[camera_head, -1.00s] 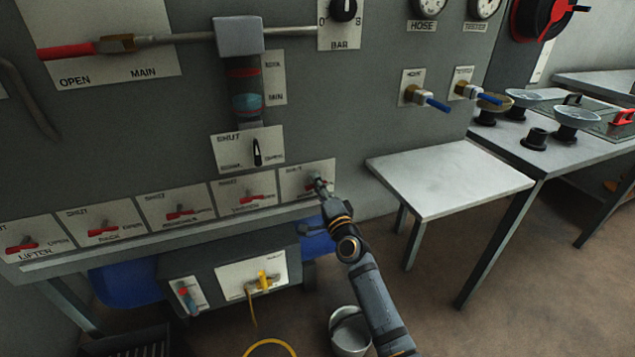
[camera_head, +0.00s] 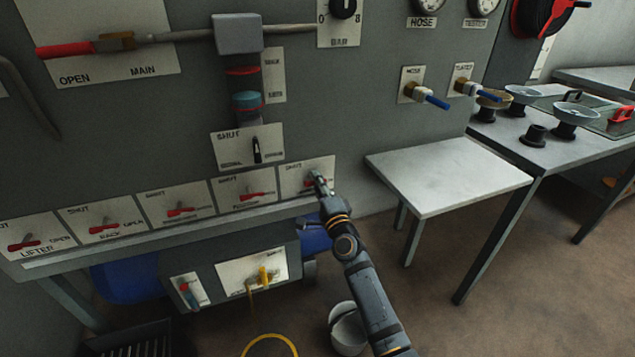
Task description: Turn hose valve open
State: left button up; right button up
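My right gripper (camera_head: 318,183) is at the rightmost plate (camera_head: 293,173) in the lower row, which is marked SHUT. It covers most of that plate's valve and lower label, with only a bit of red handle showing beside it. The fingers are small and dark, so I cannot tell whether they are closed on the handle. A blue-handled valve (camera_head: 430,99) under a plate marked HOSE sticks out of the panel higher up, right of my gripper and apart from it. My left gripper is not in view.
Several red-handled valves, such as the lifter valve (camera_head: 24,244), line the row to the left. A ledge (camera_head: 170,231) runs below. A white side table (camera_head: 450,178) stands right of my arm. A bucket (camera_head: 348,330) is on the floor beside it.

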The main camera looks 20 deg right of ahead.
jog(key=shift+o, duration=0.4)
jog(key=s+f, duration=0.1)
jog(key=s, duration=0.6)
jog(key=shift+s+d+f, duration=0.15)
jog(key=shift+s+f, duration=0.05)
jog(key=shift+f, duration=0.1)
